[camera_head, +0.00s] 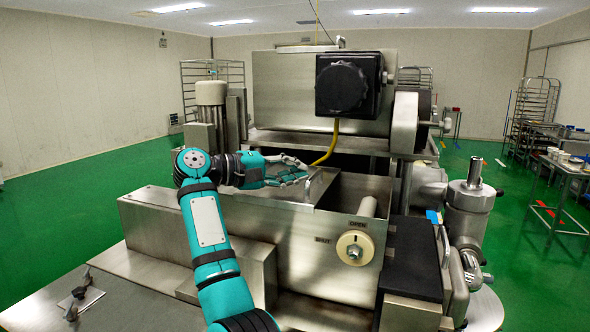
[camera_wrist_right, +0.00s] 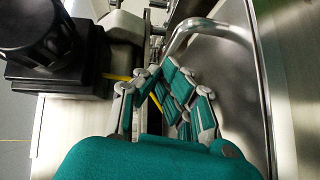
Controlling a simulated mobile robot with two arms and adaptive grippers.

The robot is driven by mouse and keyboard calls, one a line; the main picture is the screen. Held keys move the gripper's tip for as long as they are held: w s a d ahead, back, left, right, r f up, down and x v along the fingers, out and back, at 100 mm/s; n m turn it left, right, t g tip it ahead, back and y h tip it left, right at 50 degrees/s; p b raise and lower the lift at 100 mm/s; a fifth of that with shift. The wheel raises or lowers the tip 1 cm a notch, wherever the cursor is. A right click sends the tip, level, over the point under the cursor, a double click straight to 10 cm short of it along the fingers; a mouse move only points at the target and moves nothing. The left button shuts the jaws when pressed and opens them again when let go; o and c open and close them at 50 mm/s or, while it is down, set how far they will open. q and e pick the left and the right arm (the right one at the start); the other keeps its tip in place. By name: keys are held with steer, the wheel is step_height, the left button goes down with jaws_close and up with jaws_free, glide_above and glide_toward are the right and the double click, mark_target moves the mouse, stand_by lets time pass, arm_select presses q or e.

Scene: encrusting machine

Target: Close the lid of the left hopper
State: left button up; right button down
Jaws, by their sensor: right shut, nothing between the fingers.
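The steel hopper (camera_head: 308,245) stands in the middle foreground of the head view. Its top is partly open to the right of a thin steel panel (camera_head: 322,184) that looks like its lid. My right gripper (camera_head: 303,176) is beside and partly in front of this panel, with its fingers shut and empty. In the right wrist view the fingers (camera_wrist_right: 165,85) are close to a curved metal handle (camera_wrist_right: 212,28) on a large steel panel (camera_wrist_right: 225,85). I cannot tell whether they touch it. The lid's exact angle is hard to tell. My left gripper is not in view.
A steel housing (camera_head: 285,90) with a black motor-like box (camera_head: 348,85) stands behind the hopper. A yellow cable (camera_head: 330,145) hangs behind my right gripper. A round knob (camera_head: 355,248) sits on the hopper's front. Green floor (camera_head: 70,200) is clear at the left.

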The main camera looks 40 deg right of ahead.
mark_target(320, 193)
steer(key=shift+s+f+b, duration=0.1)
steer(key=shift+s+b, duration=0.05)
steer(key=shift+b, duration=0.15)
steer(key=s+d+b, duration=0.1)
steer(key=b, duration=0.1)
steer(key=s+b, duration=0.2)
steer(key=s+d+b, duration=0.1)
steer(key=s+b, duration=0.1)
steer(key=shift+d+f, duration=0.3)
steer(key=shift+f, duration=0.05)
steer(key=s+d+b, duration=0.4)
steer(key=s+b, duration=0.1)
steer(key=s, duration=0.2)
steer(key=shift+s+r+b, duration=0.35)
steer(key=shift+r, duration=0.1)
